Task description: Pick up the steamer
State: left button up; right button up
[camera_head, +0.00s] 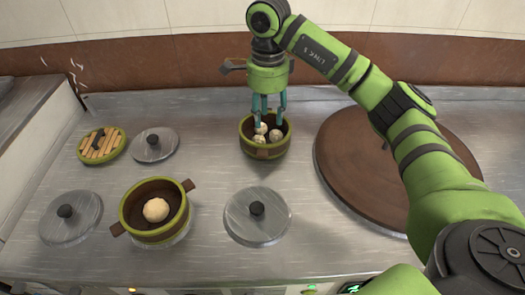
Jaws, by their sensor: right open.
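A round green-rimmed steamer (265,152) with brown inner walls stands on the metal counter at the centre back. It holds several pale buns. My right gripper (268,119) points down over it, open. Its teal fingertips reach to about the rim and buns, and partly hide the far wall. I cannot tell whether they touch the steamer. A second green-rimmed steamer-like pot (150,236) with two brown handles stands at the front left and holds one larger bun (156,210). My left gripper is not in view.
Metal lids with black knobs (257,226), (155,144), (71,217) lie on the counter. A large brown round board (345,165) lies at right, partly under my right arm. Bare counter surrounds the central steamer.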

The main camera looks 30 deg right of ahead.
aim_at(266, 148)
jog(key=f, duration=0.2)
jog(key=f+b, duration=0.1)
jog(key=shift+w, duration=0.25)
jog(key=shift+s+f, duration=0.25)
jog(key=shift+f, duration=0.05)
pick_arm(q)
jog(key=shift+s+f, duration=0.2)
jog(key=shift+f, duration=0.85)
pick_arm(e)
jog(key=shift+w+d+f, duration=0.1)
jog(key=shift+w+f, duration=0.1)
jog(key=shift+f, duration=1.35)
jog(key=shift+w+f, duration=0.15)
jog(key=shift+f, duration=1.35)
jog(key=shift+c, duration=0.4)
